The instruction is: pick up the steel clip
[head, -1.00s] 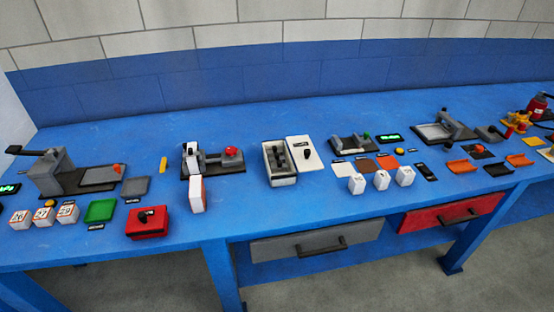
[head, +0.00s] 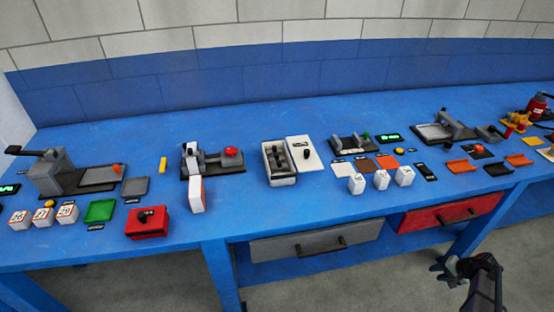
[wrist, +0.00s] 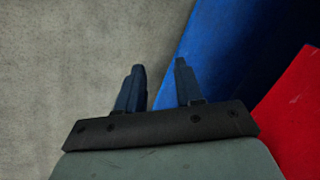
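I cannot single out the steel clip; parts this small are hard to tell apart in the head view. An open grey box (head: 268,172) at the middle of the bench holds dark grey pieces, whose kind I cannot make out. My gripper (head: 438,270) is at the lower right in the head view, in front of the bench and away from everything on it. In the wrist view my gripper (wrist: 160,68) has its two fingers apart with nothing between them.
The blue bench (head: 330,205) carries several fixtures, small white blocks and coloured trays. A white panel (head: 305,155) lies beside the grey box. A grey drawer (head: 280,246) and a red drawer (head: 420,220) sit under the bench's front edge. Bare bench lies behind the fixtures.

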